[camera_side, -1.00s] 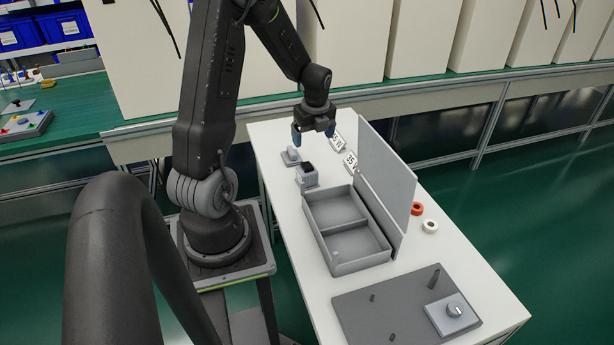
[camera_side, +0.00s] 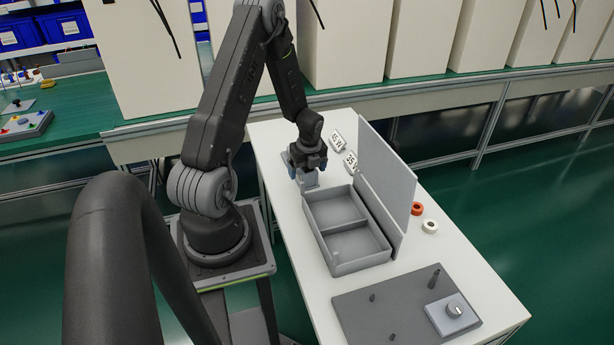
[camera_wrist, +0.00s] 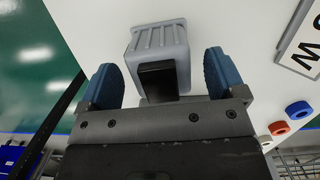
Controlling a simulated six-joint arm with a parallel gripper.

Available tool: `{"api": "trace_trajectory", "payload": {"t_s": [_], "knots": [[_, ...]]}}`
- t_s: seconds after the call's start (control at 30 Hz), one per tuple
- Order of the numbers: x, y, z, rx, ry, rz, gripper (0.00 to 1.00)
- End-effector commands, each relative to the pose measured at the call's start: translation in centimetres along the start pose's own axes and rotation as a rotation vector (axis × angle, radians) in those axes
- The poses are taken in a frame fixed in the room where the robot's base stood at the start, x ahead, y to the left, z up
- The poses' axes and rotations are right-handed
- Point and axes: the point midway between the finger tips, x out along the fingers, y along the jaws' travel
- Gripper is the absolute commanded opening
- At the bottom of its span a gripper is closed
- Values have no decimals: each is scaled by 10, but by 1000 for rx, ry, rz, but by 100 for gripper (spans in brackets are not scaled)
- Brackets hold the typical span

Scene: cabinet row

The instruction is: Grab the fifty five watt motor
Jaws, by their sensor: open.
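A grey ribbed motor with a black block on it (camera_wrist: 160,42) stands on the white table. Its lower part shows below my gripper in the side view (camera_side: 310,182). My gripper (camera_wrist: 161,75) is open, its two blue fingers on either side of the motor's black block, with gaps on both sides. In the side view my gripper (camera_side: 308,168) is low over this motor and hides its top. A second grey part (camera_side: 287,158) sits just behind it, mostly hidden. Two label signs stand to the right, the far one (camera_side: 338,138) and the near one (camera_side: 351,160); their numbers are hard to read.
A grey two-compartment tray (camera_side: 318,236) lies in front of the motor, with an upright grey panel (camera_side: 384,185) on its right. A red ring (camera_side: 416,208) and a white ring (camera_side: 430,226) lie beyond the panel. A dark plate with pegs (camera_side: 365,310) is at the near end.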

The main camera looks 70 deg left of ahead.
Motion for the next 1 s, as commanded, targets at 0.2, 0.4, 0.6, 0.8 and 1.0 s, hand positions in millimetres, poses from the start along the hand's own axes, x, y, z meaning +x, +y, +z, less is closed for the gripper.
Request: {"api": "trace_trajectory", "payload": {"t_s": [0.2, 0.4, 0.6, 0.8, 1.0], "knots": [[17, -1, 1, -1, -1, -1, 89], [17, -1, 1, 0, -1, -1, 89], [17, 0, 1, 0, -1, -1, 70], [17, 0, 0, 0, -1, -1, 51], [17, 0, 0, 0, -1, -1, 32]]}}
